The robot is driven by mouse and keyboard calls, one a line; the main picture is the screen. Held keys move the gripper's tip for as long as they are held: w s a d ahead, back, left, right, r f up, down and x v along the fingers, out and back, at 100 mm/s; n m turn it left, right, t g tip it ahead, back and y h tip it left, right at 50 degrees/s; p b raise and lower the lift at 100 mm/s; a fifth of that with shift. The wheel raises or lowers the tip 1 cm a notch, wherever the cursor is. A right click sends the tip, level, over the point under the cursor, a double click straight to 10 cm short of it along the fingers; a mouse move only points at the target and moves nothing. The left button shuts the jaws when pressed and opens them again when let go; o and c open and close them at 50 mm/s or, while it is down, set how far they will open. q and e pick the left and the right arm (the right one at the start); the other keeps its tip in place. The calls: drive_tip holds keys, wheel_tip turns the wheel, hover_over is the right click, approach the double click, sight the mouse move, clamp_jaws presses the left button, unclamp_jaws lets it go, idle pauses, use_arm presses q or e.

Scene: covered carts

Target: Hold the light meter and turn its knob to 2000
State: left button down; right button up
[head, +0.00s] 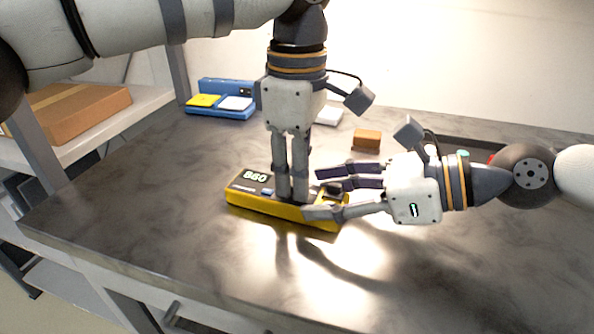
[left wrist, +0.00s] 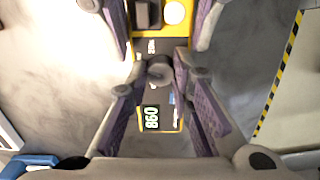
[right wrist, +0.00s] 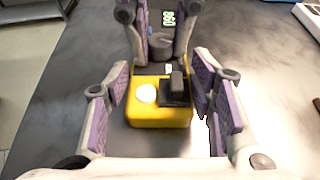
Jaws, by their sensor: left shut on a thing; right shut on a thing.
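The yellow light meter (head: 285,210) lies flat on the grey table; its lit display (head: 256,176) seems to read 860. My left gripper (head: 292,196) points straight down at the meter's middle. In the left wrist view its fingertips close on the sides of the round grey knob (left wrist: 160,69), which also shows in the right wrist view (right wrist: 161,46). The knob's setting is too small to read. My right gripper (head: 325,195) comes in level from the right and is shut across the meter's end, which carries a white dome (right wrist: 147,93) and a black block (right wrist: 175,90).
A blue tray (head: 222,113) with yellow and white pieces stands at the back left. A brown block (head: 367,138) and a white item (head: 328,115) lie behind the meter. A dark tray (head: 455,143) is behind my right arm. The table's front is clear.

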use_arm(q)
drive_tip(key=c, duration=1.7)
unclamp_jaws()
drive_tip(key=shift+o, duration=0.2)
